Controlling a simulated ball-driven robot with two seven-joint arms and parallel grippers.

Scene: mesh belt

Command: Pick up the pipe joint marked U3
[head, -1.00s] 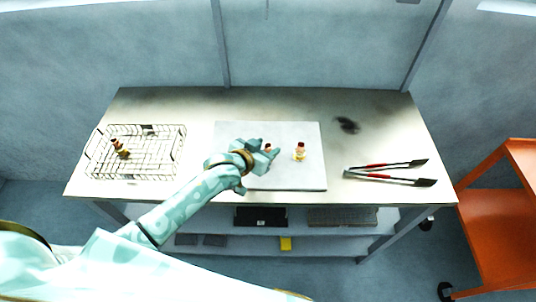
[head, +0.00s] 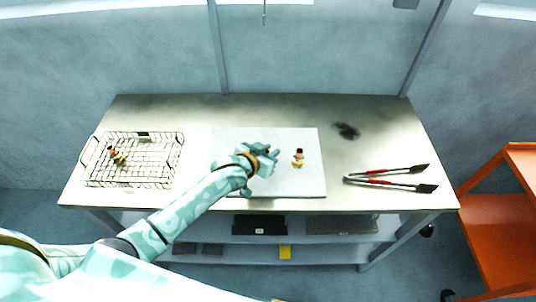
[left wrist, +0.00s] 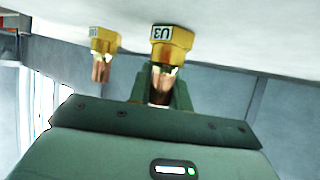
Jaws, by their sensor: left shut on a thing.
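The pipe joint marked U3 (left wrist: 172,42) is a brass elbow with a copper-coloured end and a white label. It sits between the fingers of my left gripper (left wrist: 160,92), which is shut on its copper end. In the head view my left gripper (head: 272,158) is over the pale board (head: 310,182), and its hand hides most of the joint. I cannot tell whether the joint touches the board. A second, similar joint (head: 298,158) stands on the board just right of the gripper. It also shows in the left wrist view (left wrist: 103,45), its label unreadable.
A wire basket (head: 177,160) with small brass and copper joints (head: 118,157) stands at the table's left. Red-handled tongs (head: 385,182) lie at the right. A dark smudge (head: 346,131) marks the table behind them. An orange cart (head: 495,215) stands beyond the right edge.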

